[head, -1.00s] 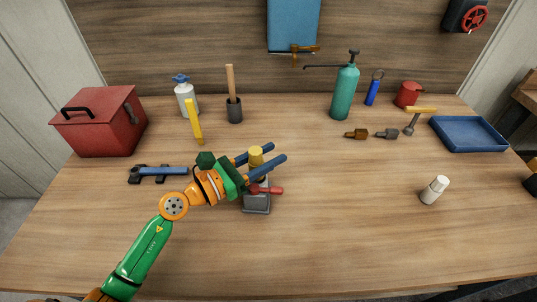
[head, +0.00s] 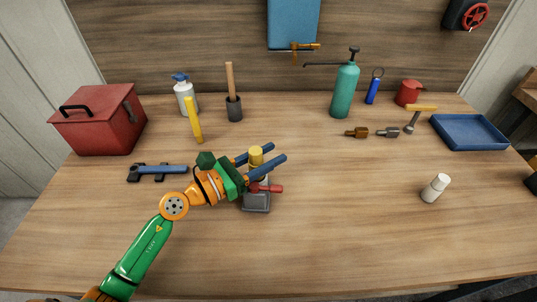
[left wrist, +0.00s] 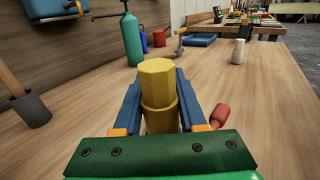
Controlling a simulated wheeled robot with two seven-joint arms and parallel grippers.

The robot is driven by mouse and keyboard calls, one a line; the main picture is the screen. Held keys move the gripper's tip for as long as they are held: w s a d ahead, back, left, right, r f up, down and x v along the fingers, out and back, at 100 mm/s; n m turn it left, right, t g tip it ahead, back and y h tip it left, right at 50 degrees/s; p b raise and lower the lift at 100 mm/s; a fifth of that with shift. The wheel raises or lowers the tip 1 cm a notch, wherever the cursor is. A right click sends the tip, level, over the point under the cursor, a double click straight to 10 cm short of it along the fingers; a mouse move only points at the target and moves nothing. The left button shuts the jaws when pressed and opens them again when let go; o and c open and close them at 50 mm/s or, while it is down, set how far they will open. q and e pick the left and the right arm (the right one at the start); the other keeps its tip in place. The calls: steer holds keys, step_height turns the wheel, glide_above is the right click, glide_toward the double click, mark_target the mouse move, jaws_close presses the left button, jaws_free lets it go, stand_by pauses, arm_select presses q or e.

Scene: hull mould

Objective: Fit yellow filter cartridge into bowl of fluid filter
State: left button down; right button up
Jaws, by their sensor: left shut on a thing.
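The yellow filter cartridge (head: 256,153) stands upright between the fingers of my left gripper (head: 264,163). The left wrist view shows the cartridge (left wrist: 157,82) with a faceted top and my left gripper's blue fingers shut on its sides. The fluid filter's grey base (head: 256,203) sits on the bench directly below, with a red handle (head: 268,188) pointing right. The fingers and cartridge hide most of the bowl, so I cannot tell how deep the cartridge sits in it. My right gripper is not in view.
A teal sprayer (head: 345,90) stands behind. A white bottle (head: 435,188) and a blue tray (head: 468,146) are to the right. The front bench is clear.

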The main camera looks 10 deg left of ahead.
arm_select(q)
steer(key=shift+f+b, duration=0.5)
steer(key=shift+f, duration=0.1)
steer(key=shift+c, duration=2)
jaws_free()
steer(key=shift+s+a+f, duration=0.15)
steer(key=shift+s, duration=0.05)
steer(key=b+v, duration=0.3)
steer(key=v, duration=0.3)
steer(key=shift+s+f, duration=0.1)
steer(key=shift+s+a, duration=0.15)
steer(key=shift+s, duration=0.1)
steer(key=shift+r, duration=0.25)
steer(key=shift+r, duration=0.1)
